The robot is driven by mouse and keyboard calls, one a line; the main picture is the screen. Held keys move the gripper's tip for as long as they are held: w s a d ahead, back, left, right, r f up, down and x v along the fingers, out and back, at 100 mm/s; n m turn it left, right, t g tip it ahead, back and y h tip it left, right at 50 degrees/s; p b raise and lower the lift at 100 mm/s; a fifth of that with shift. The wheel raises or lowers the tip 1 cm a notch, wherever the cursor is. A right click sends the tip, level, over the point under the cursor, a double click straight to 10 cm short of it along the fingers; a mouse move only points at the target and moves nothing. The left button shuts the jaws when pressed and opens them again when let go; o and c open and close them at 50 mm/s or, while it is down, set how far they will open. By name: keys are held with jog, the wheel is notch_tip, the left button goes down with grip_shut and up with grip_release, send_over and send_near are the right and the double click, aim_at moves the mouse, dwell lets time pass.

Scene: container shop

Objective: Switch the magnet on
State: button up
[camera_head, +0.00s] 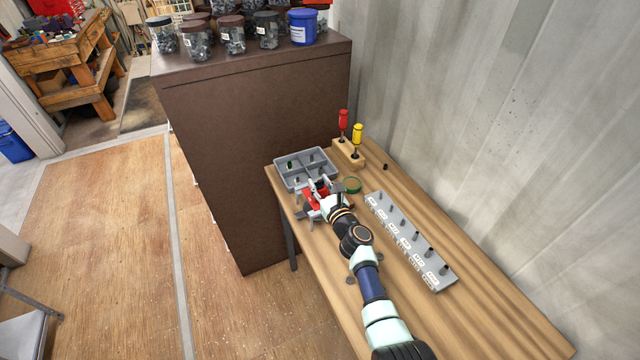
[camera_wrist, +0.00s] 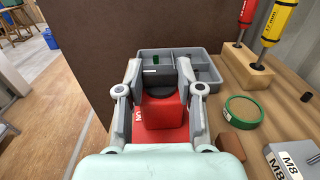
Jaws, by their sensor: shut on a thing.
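The magnet is a red block (camera_head: 314,195) at the front side of the grey tray, partly covered by my gripper. In the wrist view the red block (camera_wrist: 158,124) carries a white label at its left, only partly readable. A dark knob (camera_wrist: 160,86) sits at its far end. My gripper (camera_wrist: 160,75) has one finger on each side of the knob and is shut on it; the exact contact is partly hidden. In the head view my gripper (camera_head: 322,188) is low over the bench. The knob's exact setting cannot be told.
A grey divided tray (camera_head: 281,178) lies behind the magnet. A wooden block (camera_head: 349,158) with red and yellow screwdrivers stands behind to the right. A green round container (camera_head: 352,185) and a labelled grey peg rack (camera_head: 435,277) lie right. A brown cabinet (camera_head: 235,140) borders the left.

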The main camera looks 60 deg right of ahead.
jog(key=o, duration=1.2)
jog(key=shift+c, duration=0.2)
jog(key=shift+s+a, duration=0.1)
jog(key=v, duration=1.1)
jog(key=shift+s+a, duration=0.3)
